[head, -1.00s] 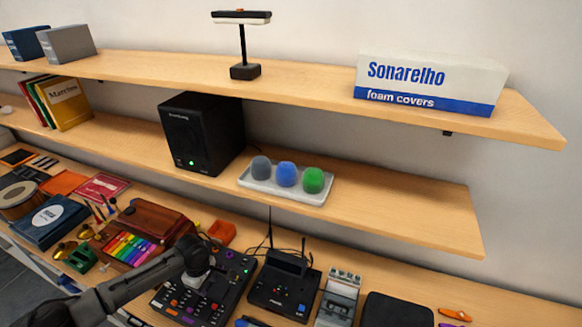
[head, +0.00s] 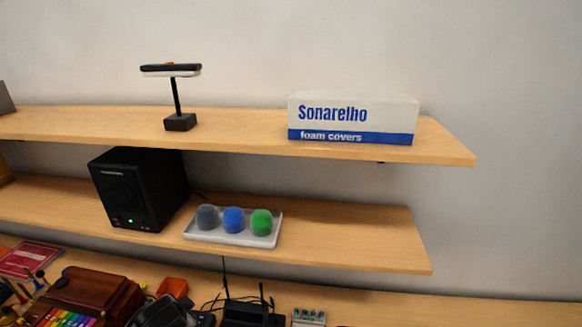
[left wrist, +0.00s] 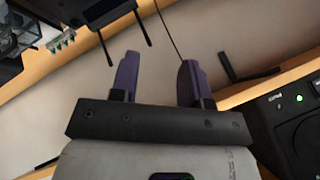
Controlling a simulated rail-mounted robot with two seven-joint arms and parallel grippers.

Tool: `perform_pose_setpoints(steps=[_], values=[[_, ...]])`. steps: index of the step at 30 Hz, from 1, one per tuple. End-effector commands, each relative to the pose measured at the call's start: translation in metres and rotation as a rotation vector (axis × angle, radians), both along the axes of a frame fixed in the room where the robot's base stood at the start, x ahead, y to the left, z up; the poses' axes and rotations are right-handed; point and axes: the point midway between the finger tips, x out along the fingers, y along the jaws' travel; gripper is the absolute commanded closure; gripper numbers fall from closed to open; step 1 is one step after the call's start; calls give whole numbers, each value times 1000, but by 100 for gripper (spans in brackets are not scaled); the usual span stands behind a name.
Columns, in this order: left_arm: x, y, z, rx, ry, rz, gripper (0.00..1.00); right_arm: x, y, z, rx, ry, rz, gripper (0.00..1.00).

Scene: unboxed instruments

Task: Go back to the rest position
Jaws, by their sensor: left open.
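My left gripper (left wrist: 158,78) shows in the left wrist view with its two purple fingers apart and nothing between them. Pale wall and wood-coloured edges lie beyond the fingers. In the head view a dark grey part, probably of my left arm, shows at the bottom edge left of centre; the fingers cannot be made out there. My right gripper is in neither view.
A black speaker (head: 138,190) and a white tray (head: 232,236) with grey, blue and green foam balls stand on the lower shelf. A foam covers box (head: 352,118) and a black stand (head: 180,121) are above. The desk below is crowded at left.

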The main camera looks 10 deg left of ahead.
Motion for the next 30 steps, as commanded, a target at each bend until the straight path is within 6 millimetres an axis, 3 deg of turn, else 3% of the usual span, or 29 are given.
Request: perform_pose_setpoints(steps=[1, 4, 10, 14, 21, 25, 30], values=[[-8, -27, 13, 15, -45, -84, 57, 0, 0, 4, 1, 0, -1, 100], [-34, -68, 33, 17, -138, -173, 57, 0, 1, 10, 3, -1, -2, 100], [-108, -106, 40, -143, -231, -99, 57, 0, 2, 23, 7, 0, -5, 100], [-161, -117, 21, -263, -178, -15, 57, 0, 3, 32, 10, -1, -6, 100], [-250, -130, -38, -390, 47, 131, 57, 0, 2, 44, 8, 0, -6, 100], [-288, -138, -57, -415, 143, 165, 57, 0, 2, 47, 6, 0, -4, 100], [-314, -140, -69, -415, 209, 180, 57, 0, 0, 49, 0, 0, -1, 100]])
